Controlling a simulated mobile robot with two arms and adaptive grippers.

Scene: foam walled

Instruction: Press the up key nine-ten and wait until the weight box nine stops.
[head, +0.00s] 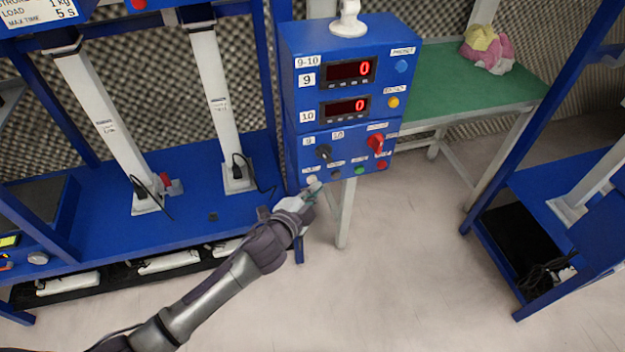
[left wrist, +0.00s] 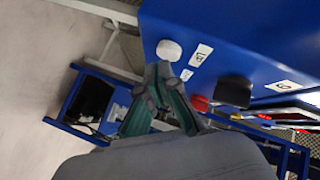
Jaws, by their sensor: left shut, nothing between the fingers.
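The blue control box (head: 291,90) stands right of centre in the head view. Its displays marked 9 (head: 348,71) and 10 (head: 345,107) both read 0. A white round key (head: 312,180) sits at the panel's lower left; it also shows in the left wrist view (left wrist: 169,50), with a small label beside it that I cannot read. My left gripper (head: 314,190) is shut and empty, its tips (left wrist: 163,72) just below the white key. I cannot tell whether they touch it. I cannot make out which part is weight box nine. My right gripper is out of view.
A black knob (head: 324,152), a red switch (head: 375,145) and several small buttons share the panel. A blue rack with white columns (head: 105,120) stands left. A green table (head: 460,80) holds cloths (head: 487,48). Another blue frame (head: 530,190) stands right. The floor (head: 400,270) in front is clear.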

